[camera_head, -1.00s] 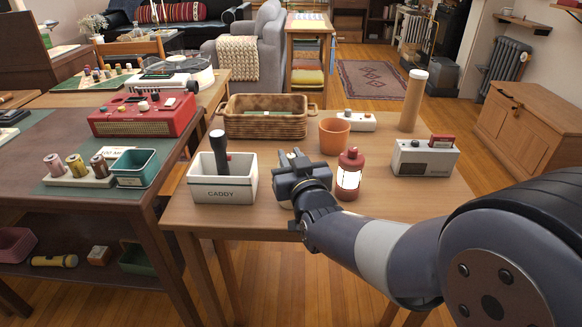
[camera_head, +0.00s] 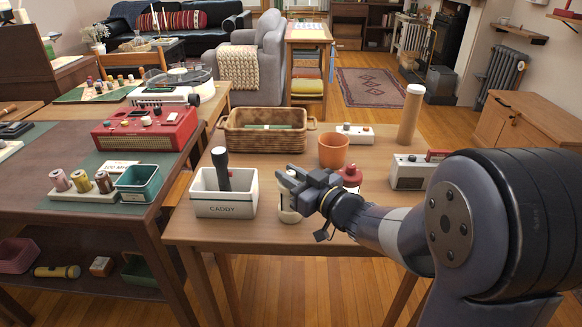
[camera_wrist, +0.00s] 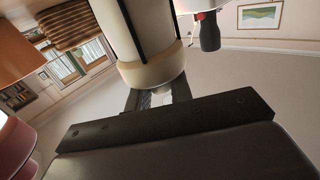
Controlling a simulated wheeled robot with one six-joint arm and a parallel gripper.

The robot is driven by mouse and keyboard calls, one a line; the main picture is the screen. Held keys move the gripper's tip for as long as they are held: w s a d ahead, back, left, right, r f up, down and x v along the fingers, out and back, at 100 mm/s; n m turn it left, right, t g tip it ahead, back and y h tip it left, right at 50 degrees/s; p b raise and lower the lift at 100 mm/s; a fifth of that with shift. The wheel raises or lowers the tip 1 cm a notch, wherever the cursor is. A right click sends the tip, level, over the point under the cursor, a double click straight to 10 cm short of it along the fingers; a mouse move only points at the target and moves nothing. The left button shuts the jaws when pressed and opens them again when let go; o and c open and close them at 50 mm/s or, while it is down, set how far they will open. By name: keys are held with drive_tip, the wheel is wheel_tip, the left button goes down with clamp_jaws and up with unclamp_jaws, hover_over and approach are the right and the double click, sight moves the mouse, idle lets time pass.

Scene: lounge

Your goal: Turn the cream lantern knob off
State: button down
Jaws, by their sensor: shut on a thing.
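The cream lantern (camera_head: 289,215) stands on the wooden table, just right of the white caddy, mostly hidden behind my gripper (camera_head: 284,180). In the wrist view the lantern (camera_wrist: 150,72) appears inverted, its cream end directly at my gripper (camera_wrist: 160,97). The jaws are shut on its pale knob (camera_wrist: 162,99), which shows only partly between the dark fingers. The knob's setting cannot be read.
The caddy (camera_head: 224,208) holding a dark flashlight (camera_head: 222,168) is close at left. A red lantern (camera_head: 349,175) is close at right, partly behind my arm. An orange cup (camera_head: 334,150) and wicker basket (camera_head: 266,140) stand behind.

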drive_tip(key=shift+r+n+g+y+p, duration=0.1)
drive_tip(key=shift+n+g+y+p, duration=0.7)
drive_tip(key=shift+g+y+p, duration=0.1)
drive_tip(key=c, duration=1.3)
unclamp_jaws()
drive_tip(key=shift+d, duration=0.1)
drive_tip(key=p+v, duration=0.1)
drive_tip(key=v, duration=0.9)
drive_tip(key=shift+d+p, duration=0.3)
drive_tip(key=shift+p, duration=0.05)
drive_tip(key=shift+s, duration=0.1)
drive_tip(key=b+x, duration=0.2)
drive_tip(key=x, duration=0.8)
drive_tip(key=shift+a, duration=0.45)
